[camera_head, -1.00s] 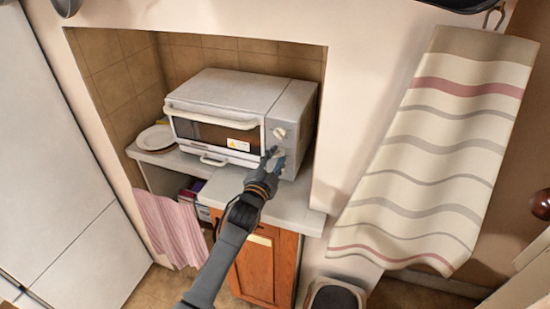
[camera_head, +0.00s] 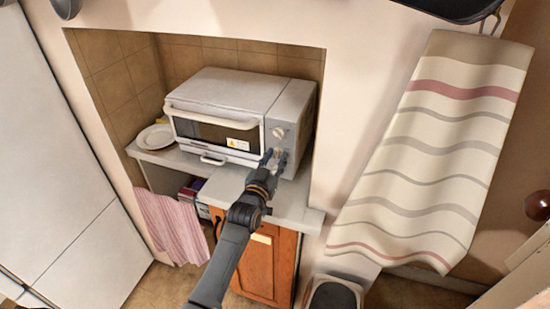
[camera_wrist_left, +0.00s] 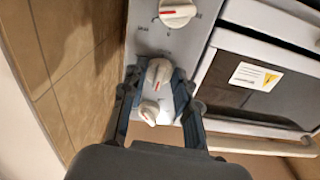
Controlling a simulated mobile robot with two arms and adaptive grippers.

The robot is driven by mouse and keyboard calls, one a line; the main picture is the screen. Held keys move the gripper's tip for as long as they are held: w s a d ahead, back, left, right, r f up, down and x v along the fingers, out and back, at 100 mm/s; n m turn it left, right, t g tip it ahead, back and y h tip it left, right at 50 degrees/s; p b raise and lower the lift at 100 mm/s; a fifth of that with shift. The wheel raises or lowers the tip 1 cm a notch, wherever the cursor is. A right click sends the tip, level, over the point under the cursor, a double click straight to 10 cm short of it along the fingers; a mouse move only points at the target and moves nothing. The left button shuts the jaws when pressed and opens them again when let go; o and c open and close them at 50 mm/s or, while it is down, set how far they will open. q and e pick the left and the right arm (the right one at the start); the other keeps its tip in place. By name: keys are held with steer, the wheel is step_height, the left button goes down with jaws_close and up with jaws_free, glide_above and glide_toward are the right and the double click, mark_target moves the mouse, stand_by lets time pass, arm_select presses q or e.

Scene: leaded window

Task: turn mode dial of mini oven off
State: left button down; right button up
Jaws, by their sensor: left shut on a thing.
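The mini oven (camera_head: 230,90) is white and boxy, with a control panel on the right of its door in the head view. One white dial (camera_head: 279,132) shows on the panel above my left gripper (camera_head: 274,157). The left wrist view shows several white dials in a row. My left gripper, also in the left wrist view (camera_wrist_left: 157,80), has its fingers on both sides of the middle dial (camera_wrist_left: 158,72), shut on it. This dial carries a red mark. One dial is beyond it (camera_wrist_left: 177,12), and another is between the fingers nearer the palm (camera_wrist_left: 150,110). My right gripper is out of view.
The oven stands in a tiled niche on a pale counter (camera_head: 290,208). White plates (camera_head: 155,137) lie to its left. A pink cloth (camera_head: 172,225) hangs below. A striped towel (camera_head: 435,150) hangs on the wall at right. The oven door (camera_wrist_left: 265,85) is closed.

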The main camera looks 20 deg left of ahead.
arm_select(q)
steer(key=shift+f+n, duration=0.1)
steer(key=shift+n, duration=0.4)
steer(key=c, duration=1)
jaws_free()
steer(key=s, duration=1.2)
steer(key=shift+a, duration=0.2)
